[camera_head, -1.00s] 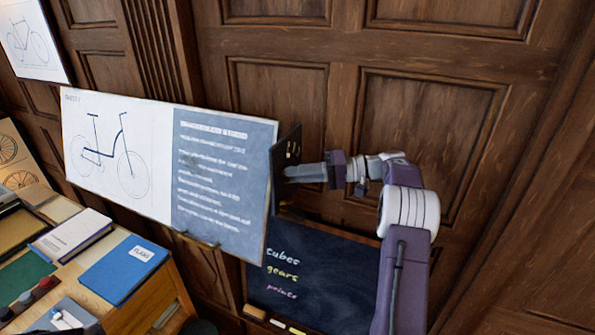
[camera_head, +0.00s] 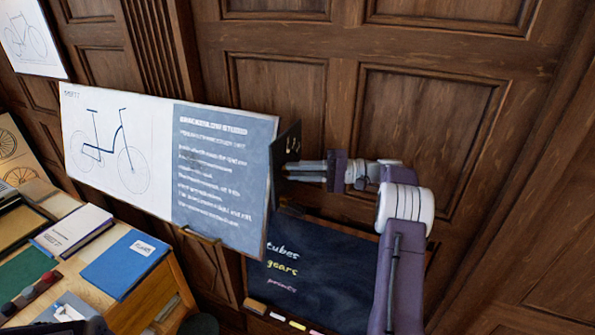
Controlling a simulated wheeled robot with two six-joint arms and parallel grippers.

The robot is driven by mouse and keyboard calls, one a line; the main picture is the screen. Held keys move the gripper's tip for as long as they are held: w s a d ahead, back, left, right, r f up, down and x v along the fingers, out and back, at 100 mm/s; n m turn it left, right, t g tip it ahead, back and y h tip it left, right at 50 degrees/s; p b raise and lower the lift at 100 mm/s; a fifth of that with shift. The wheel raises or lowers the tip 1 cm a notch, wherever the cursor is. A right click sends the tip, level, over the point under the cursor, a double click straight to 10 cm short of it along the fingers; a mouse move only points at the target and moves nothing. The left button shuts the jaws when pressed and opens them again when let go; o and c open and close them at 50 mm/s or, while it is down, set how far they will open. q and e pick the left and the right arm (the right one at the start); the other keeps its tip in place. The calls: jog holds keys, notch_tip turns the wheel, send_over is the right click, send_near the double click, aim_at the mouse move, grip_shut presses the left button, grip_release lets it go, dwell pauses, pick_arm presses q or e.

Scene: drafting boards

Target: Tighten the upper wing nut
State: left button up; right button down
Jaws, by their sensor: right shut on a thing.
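A dark upright bracket plate (camera_head: 287,141) stands at the right end of the drafting board (camera_head: 222,165), with small pale marks on its upper part. My right gripper (camera_head: 292,172) comes in from the right, with its grey fingers level and their tips at the plate's lower half. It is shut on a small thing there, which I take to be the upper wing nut. The fingers hide that nut, so its shape and angle cannot be seen.
A chalkboard (camera_head: 325,285) stands below the plate, with chalks on its ledge. A wooden desk (camera_head: 160,290) with a blue folder (camera_head: 124,264) and a book (camera_head: 72,230) is at the lower left. A panelled wall (camera_head: 420,130) is close behind.

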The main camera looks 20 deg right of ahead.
jog(key=c, duration=1.5)
grip_release()
jog(key=shift+o, duration=0.7)
jog(key=shift+w+a, duration=0.1)
jog(key=shift+a, duration=0.05)
jog(key=b+v, duration=0.2)
jog(key=v, duration=0.7)
jog(key=shift+b, duration=0.3)
